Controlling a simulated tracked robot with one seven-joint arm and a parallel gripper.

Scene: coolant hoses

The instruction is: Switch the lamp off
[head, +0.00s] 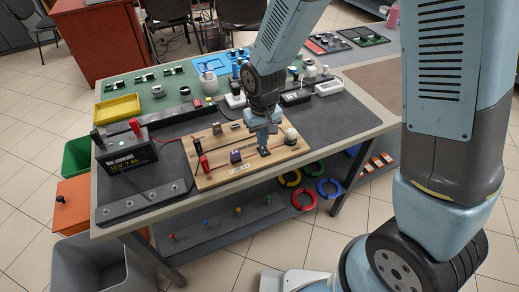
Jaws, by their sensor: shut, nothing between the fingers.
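A wooden board (217,178) lies on the dark mat of the bench. A small pale dome, which looks like the lamp (291,136), stands at the board's right end. I cannot tell whether it is lit. A small black part, perhaps the switch (264,152), sits on the board left of the lamp. My gripper (263,146) points down right over this black part, with its fingers shut and empty. I cannot tell whether the fingertips touch it. The gripper and arm hide part of the board behind them.
Red terminals (203,162) and a small purple block (236,157) stand on the board left of my gripper. A 12V battery (127,161) stands at the mat's left. White boxes (329,88) and a yellow tray (117,109) are farther back.

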